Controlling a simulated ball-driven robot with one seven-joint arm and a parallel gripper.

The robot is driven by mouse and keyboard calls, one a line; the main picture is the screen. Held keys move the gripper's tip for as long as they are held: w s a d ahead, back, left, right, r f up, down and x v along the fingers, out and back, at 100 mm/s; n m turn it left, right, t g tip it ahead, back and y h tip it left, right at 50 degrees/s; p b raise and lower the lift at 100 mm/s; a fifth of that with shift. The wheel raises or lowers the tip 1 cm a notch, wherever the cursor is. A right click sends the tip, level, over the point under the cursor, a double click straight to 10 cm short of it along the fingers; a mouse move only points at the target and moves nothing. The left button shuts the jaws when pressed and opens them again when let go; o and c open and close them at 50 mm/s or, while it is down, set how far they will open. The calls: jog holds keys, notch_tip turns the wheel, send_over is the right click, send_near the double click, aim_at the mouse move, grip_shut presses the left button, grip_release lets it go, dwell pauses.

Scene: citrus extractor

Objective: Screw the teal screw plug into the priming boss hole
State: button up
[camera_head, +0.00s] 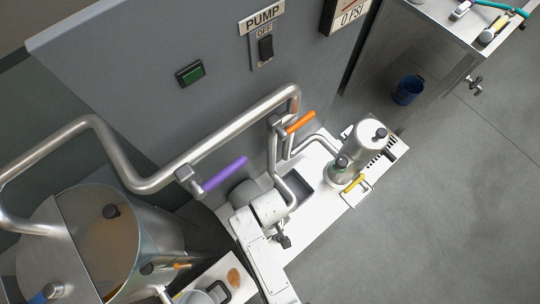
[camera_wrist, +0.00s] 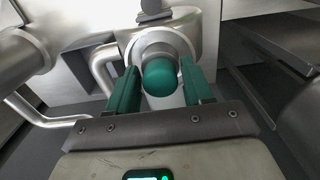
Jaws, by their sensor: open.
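In the wrist view, the teal screw plug (camera_wrist: 160,78) shows as a rounded teal end. It is in front of a round metal collar (camera_wrist: 158,42), which seems to be the priming boss. The plug hides the hole, so I cannot tell how deep it sits or whether its thread is engaged. My gripper (camera_wrist: 164,80) is open, with its green fingers on the left and right of the plug and narrow gaps to it. In the head view I cannot make out the plug or the fingers.
In the head view, a bent steel pipe (camera_head: 216,151) with a purple lever (camera_head: 225,174) and an orange lever (camera_head: 301,123) runs above the pump area. A steel tank (camera_head: 150,240) stands at left, a steel canister (camera_head: 366,145) at right. Open floor (camera_head: 440,210) lies to the right.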

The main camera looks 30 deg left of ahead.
jog(key=shift+c, duration=0.5)
jog(key=c, duration=0.5)
jog(key=shift+m, duration=0.9)
jog(key=shift+m, duration=0.8)
jog(key=shift+o, duration=0.2)
jog(key=shift+m, duration=0.9)
